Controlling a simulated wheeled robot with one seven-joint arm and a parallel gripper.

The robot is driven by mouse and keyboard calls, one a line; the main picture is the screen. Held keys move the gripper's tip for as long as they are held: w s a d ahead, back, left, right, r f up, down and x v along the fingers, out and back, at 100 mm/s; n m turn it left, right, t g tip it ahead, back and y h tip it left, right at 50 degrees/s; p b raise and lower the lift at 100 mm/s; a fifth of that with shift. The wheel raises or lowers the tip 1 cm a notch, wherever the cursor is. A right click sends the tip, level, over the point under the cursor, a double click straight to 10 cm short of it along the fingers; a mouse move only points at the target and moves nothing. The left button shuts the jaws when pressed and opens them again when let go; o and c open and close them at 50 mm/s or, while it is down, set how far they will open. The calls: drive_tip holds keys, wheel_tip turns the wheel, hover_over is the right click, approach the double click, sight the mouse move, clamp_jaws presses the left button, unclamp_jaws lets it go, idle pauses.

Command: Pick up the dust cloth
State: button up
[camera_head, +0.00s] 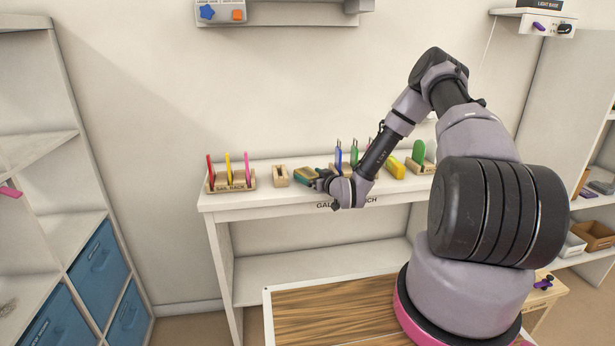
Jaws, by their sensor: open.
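No item can be named as the dust cloth with certainty. A small teal-and-yellow piece (306,174) lies on the white bench (262,200), right at my gripper's tips, and may be the cloth. A plain yellow piece (395,167) lies farther right on the bench, beyond my forearm. My gripper (318,181) is open, low over the bench's front part, just right of the teal-and-yellow piece. Whether the fingers touch it or stand around it is too small to tell.
A sail rack (231,185) with red, yellow and pink sails stands at the bench's left end, a small wooden block (280,175) beside it. Blue and green upright pieces (354,153) stand behind my gripper. A green sail (418,152) stands at right.

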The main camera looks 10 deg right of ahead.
drive_tip(key=c, duration=1.3)
